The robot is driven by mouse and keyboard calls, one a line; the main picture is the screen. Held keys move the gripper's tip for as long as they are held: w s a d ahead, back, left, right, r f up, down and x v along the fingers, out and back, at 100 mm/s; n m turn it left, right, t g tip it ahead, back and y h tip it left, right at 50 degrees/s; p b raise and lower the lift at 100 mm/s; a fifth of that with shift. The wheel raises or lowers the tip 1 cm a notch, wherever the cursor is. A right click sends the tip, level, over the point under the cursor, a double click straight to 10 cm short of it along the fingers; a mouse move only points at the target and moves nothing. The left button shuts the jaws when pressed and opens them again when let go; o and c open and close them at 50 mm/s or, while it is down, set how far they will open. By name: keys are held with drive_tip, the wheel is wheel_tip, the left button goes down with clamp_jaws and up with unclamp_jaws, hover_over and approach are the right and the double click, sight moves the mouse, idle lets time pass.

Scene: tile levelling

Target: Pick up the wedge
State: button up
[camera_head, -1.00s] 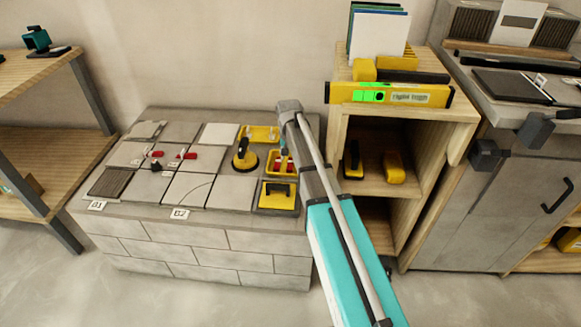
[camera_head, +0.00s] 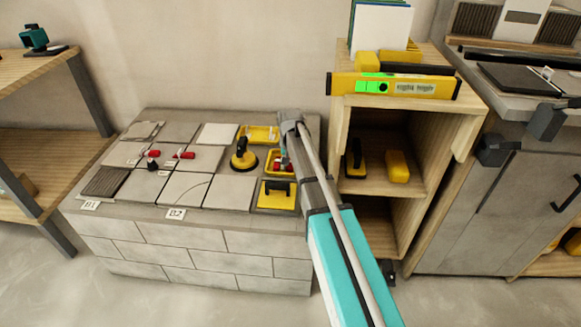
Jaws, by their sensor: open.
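Red wedges (camera_head: 278,167) lie in a small yellow tray (camera_head: 268,172) at the right end of the tiled block; my arm hides part of both. My gripper (camera_head: 283,161) is over this tray, close to the red wedges. It is open, but its fingertips are small and partly hidden, so I cannot tell whether they touch a wedge. Two more red wedge-like pieces, a left one (camera_head: 153,153) and a right one (camera_head: 185,155), sit at the tile joints, with a small black piece (camera_head: 152,165) near them.
A yellow suction cup (camera_head: 243,155) stands left of the tray. A yellow tray (camera_head: 262,133) lies behind, and a yellow trowel-like tool (camera_head: 276,194) in front. A wooden shelf (camera_head: 437,150) with a yellow level (camera_head: 395,87) stands close on the right.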

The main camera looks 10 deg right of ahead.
idle(0.3)
drive_tip(key=c, duration=0.6)
drive_tip(key=shift+o, duration=0.2)
drive_tip(key=shift+r, duration=0.2)
wheel_tip(320, 180, up, 2)
drive_tip(key=shift+r+p, duration=0.1)
drive_tip(key=shift+p, duration=1.15)
drive_tip(key=s+r+p, duration=1)
drive_tip(key=s, duration=0.4)
drive_tip(key=shift+a+r, duration=0.15)
drive_tip(key=shift+r, duration=0.1)
drive_tip(key=shift+s, duration=0.15)
